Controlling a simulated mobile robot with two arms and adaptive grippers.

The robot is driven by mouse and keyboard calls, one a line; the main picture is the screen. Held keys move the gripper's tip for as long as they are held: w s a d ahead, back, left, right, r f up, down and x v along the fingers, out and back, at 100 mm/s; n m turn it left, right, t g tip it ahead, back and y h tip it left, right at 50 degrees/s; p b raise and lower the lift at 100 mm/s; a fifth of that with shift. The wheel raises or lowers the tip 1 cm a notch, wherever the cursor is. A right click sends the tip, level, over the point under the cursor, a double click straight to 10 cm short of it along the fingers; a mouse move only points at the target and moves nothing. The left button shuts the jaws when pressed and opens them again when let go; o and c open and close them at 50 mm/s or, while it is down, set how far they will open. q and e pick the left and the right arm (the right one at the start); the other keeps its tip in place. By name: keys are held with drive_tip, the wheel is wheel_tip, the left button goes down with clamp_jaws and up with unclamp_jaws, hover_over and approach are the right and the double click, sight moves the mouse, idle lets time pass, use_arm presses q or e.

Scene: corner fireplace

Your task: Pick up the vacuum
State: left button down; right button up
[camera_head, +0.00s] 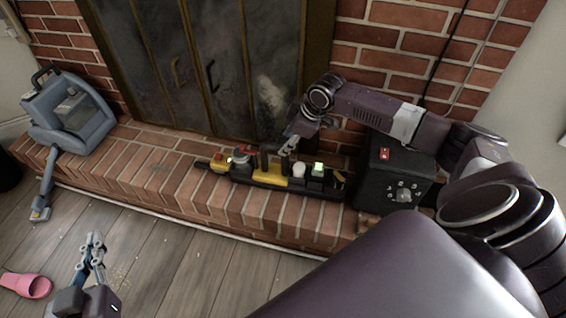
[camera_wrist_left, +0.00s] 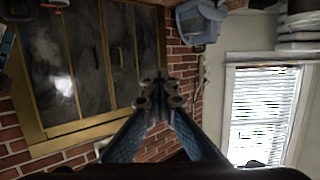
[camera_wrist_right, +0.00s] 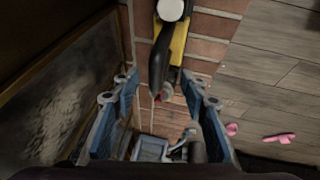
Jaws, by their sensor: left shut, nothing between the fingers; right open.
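The vacuum (camera_head: 68,120) is a blue-grey unit with a dark top handle, standing at the left end of the brick hearth, its hose and nozzle hanging to the floor. It also shows at the top of the left wrist view (camera_wrist_left: 200,22) and low in the right wrist view (camera_wrist_right: 150,150), beyond the fingers. My left gripper (camera_head: 96,240) is shut and empty, in front of the hearth and below right of the vacuum. My right gripper (camera_head: 290,145) is open, over the middle of the hearth by a black-and-yellow toy train, well right of the vacuum.
The toy train (camera_head: 270,178) lies along the hearth (camera_head: 150,175) under my right gripper. A black box (camera_head: 395,180) with a red switch stands to its right. The fireplace doors (camera_head: 210,70) rise behind. A pink slipper (camera_head: 25,285) lies on the wooden floor.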

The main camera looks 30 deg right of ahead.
drive_tip(key=b+x, duration=0.1)
drive_tip(key=x, duration=0.1)
drive_tip(key=shift+w+d+f, duration=0.1)
drive_tip(key=shift+w+f, duration=0.1)
drive_tip(key=shift+w, duration=0.1)
drive_tip(key=shift+b+x, duration=0.7)
drive_tip(key=shift+x, duration=0.35)
drive_tip(key=shift+w+f, duration=0.1)
use_arm(q)
wheel_tip(320, 180, up, 13)
drive_tip(key=d+t+h, duration=0.1)
drive_tip(key=t+h, duration=0.1)
drive_tip(key=t, duration=0.4)
drive_tip(key=shift+d+r+t+h, duration=0.15)
drive_tip(key=shift+d+t+h, duration=0.15)
drive_tip(key=shift+d+t, duration=0.1)
use_arm(e)
clamp_jaws()
